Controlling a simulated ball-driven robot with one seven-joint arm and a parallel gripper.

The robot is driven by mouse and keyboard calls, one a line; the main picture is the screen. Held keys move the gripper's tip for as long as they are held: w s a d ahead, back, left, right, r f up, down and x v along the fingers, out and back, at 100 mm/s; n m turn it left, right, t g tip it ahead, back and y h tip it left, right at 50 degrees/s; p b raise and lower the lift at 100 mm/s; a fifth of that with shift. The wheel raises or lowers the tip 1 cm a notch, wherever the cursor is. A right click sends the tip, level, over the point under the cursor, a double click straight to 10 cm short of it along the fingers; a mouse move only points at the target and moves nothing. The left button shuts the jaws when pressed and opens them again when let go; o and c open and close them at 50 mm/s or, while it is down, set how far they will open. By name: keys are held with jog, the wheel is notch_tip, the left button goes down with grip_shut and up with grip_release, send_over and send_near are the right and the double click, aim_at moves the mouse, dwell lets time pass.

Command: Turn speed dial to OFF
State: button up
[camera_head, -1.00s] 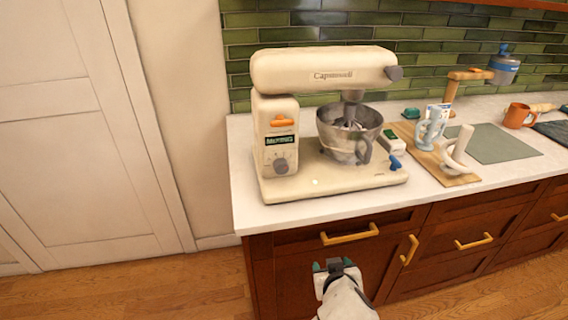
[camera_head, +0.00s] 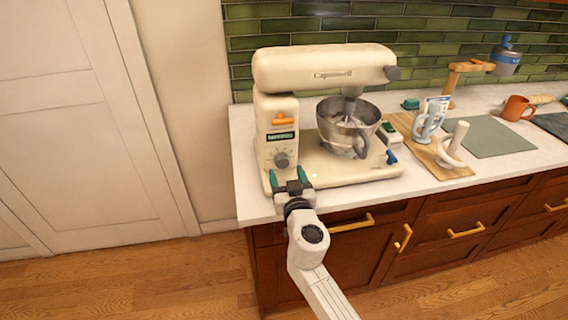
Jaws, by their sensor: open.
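A cream stand mixer (camera_head: 325,66) stands on the white counter near its left end. Its grey speed dial (camera_head: 282,160) sits low on the front of the column, under a small dark display (camera_head: 281,136) and an orange lever (camera_head: 283,120). The dial's pointer is too small to read. My gripper (camera_head: 287,176) is open and empty, with teal fingertips apart. In the picture it is just below the dial, at the front of the mixer base. I cannot tell whether it touches the mixer. The dial is not covered by the fingers.
A steel bowl (camera_head: 347,122) sits under the mixer head, and a blue knob (camera_head: 391,157) is at the base's right. A wooden board (camera_head: 452,168) with light blue and white items lies to the right. Drawers with brass handles are below.

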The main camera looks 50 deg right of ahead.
aim_at(283, 163)
jog(key=shift+x, duration=2)
jog(key=c, duration=1)
jog(key=shift+c, duration=0.2)
